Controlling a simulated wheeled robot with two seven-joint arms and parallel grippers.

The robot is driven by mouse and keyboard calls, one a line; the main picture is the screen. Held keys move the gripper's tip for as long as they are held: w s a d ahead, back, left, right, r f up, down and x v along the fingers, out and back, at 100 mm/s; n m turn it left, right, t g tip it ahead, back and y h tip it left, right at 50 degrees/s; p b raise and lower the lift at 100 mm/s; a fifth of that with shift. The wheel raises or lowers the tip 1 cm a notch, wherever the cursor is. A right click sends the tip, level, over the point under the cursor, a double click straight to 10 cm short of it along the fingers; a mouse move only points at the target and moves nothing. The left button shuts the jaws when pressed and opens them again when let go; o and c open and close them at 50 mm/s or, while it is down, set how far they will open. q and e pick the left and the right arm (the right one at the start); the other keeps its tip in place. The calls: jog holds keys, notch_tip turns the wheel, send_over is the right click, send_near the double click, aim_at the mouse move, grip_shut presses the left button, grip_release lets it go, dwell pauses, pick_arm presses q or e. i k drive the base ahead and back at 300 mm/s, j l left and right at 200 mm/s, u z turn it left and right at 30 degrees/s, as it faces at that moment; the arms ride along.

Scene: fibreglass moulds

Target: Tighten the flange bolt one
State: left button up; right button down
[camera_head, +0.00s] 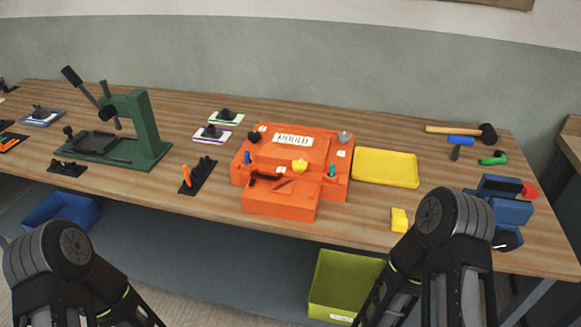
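An orange mould (283,203) labelled MOULD sits on the wooden bench, right of the middle. Several small fittings stand on it: a black knob (253,137) at back left, a grey one (344,138) at back right, a blue peg (247,157) at left, a teal peg (332,171) at right, and a yellow knob (299,166) near the middle. I cannot tell which is flange bolt one. A dark curved piece lies on the mould's front left. Only links of my two arms show at the bottom corners; both grippers are out of view.
A yellow tray (386,181) lies right of the mould, with a yellow block (399,219) in front. A hammer (462,131) and blue vise (505,200) are at right. A green press (145,130) stands at left. A black rack (198,176) stands left of the mould.

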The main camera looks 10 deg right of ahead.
aim_at(254, 136)
jog(key=j+z, duration=0.1)
jog(key=z, duration=0.8)
jog(key=j+z, duration=0.15)
jog(key=z, duration=0.3)
jog(key=k+j+z, duration=0.1)
jog(key=j+z, duration=0.2)
jog(key=k+j+z, duration=0.25)
jog(key=j, duration=0.25)
jog(key=k+j+z, duration=0.1)
jog(key=j+z, duration=0.2)
jog(key=k+j+z, duration=0.3)
jog(key=k+j, duration=0.25)
jog(key=j, duration=0.15)
jog(key=k+j, duration=0.3)
jog(key=j, duration=0.15)
